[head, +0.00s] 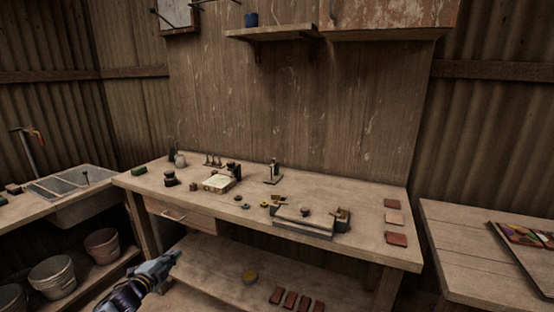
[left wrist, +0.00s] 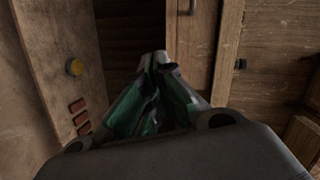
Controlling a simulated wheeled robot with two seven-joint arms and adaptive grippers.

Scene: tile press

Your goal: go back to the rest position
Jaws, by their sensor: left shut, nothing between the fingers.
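My left gripper (head: 170,259) is at the lower left of the head view, in front of the workbench (head: 345,226) and lower than its top. It also shows in the left wrist view (left wrist: 154,58), where its fingers are closed together with nothing between them. It is apart from the bench and touches nothing that I can see. My right gripper is in neither view.
A tile press (head: 303,222) and small tools stand on the bench, with tiles (head: 395,218) at its right. A lower shelf (head: 225,268) holds red tiles (head: 290,299) and a yellow item (head: 250,277). Buckets (head: 52,276) and a sink (head: 85,205) are left.

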